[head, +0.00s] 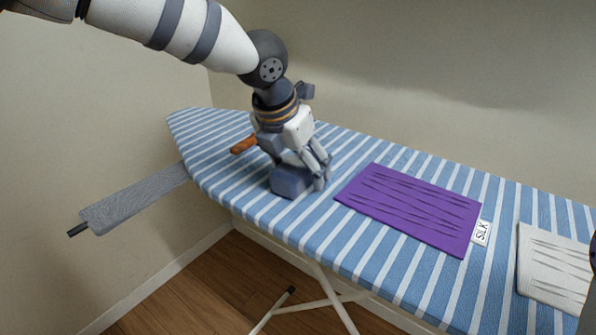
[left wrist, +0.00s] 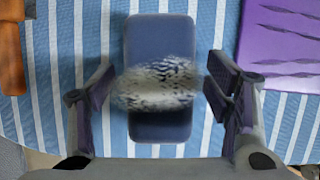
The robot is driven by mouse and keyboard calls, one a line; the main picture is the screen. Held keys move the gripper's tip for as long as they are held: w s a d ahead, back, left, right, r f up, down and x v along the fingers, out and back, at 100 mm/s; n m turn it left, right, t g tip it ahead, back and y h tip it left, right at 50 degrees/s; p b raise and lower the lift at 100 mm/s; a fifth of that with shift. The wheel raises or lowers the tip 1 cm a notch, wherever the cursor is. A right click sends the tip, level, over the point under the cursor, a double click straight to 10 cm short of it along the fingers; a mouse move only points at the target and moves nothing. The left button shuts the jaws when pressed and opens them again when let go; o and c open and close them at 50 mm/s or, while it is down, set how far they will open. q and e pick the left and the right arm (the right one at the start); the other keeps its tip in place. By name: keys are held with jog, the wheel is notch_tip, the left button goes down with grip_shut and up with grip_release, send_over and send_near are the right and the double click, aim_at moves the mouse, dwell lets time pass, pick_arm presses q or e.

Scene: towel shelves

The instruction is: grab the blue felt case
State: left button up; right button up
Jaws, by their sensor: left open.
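The blue felt case (head: 289,181) lies on the striped ironing board, below and partly behind my left gripper (head: 318,178). In the left wrist view the case (left wrist: 160,38) is upright in the picture, a rounded dark blue block between the two fingers. My left gripper (left wrist: 158,82) is open, with one finger on each side of the case and a visible gap on both sides. A blurred black-and-white speckled patch (left wrist: 158,85) hides the middle of the case. I cannot tell what the patch is. My right gripper is not in view.
The ironing board (head: 215,150) has a purple cloth (head: 410,207) to the right of the case, with a SILK label (head: 481,232). A white cloth (head: 553,265) lies further right. An orange-brown item (head: 243,145) lies left of the gripper. A grey sleeve board (head: 135,200) juts out left.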

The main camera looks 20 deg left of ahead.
pick_arm(q)
jog(key=shift+f, duration=0.25)
dwell(0.3)
jog(key=c, duration=1.2)
